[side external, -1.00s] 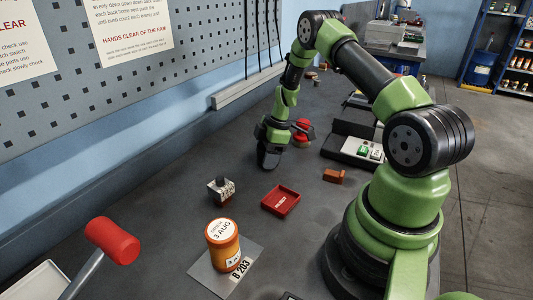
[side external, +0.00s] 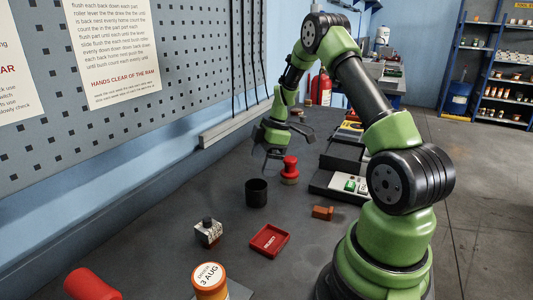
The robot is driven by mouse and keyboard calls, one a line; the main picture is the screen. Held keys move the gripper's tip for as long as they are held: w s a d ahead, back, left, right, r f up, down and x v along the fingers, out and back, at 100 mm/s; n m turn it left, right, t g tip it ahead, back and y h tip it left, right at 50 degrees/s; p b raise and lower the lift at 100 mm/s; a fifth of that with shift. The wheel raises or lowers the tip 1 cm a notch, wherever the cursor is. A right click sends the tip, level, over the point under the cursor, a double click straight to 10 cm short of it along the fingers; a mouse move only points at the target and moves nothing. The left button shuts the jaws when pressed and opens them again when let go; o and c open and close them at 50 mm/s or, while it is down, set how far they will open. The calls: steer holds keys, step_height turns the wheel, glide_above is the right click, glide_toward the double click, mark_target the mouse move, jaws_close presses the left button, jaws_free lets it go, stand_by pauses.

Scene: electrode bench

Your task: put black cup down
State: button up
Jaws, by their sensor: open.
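The black cup (side external: 256,193) stands upright on the dark bench top (side external: 180,245), its open rim up. My gripper (side external: 281,148) is above and beyond the cup in the side external view, with its black fingers spread and nothing between them. Clear space shows between the fingers and the cup's rim.
A red-knobbed stamp (side external: 290,169) stands right of the cup, close below my gripper. An orange jar (side external: 210,281) and a red handle (side external: 91,284) are in front.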

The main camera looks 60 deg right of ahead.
steer(key=shift+v, duration=0.95)
steer(key=a+r+m+t, duration=0.1)
steer(key=a+r+m, duration=0.2)
steer(key=a+r, duration=0.65)
steer(key=s+a+r+m+t, duration=0.2)
steer(key=s+a+r+m, duration=0.2)
steer(key=s+a, duration=0.3)
steer(key=s+a+r+m+t, duration=0.1)
steer(key=s+a+r+m, duration=0.4)
steer(key=s+a+m, duration=0.1)
steer(key=shift+s+a+r+t, duration=0.35)
steer(key=shift+s+a, duration=0.35)
steer(key=shift+s, duration=0.5)
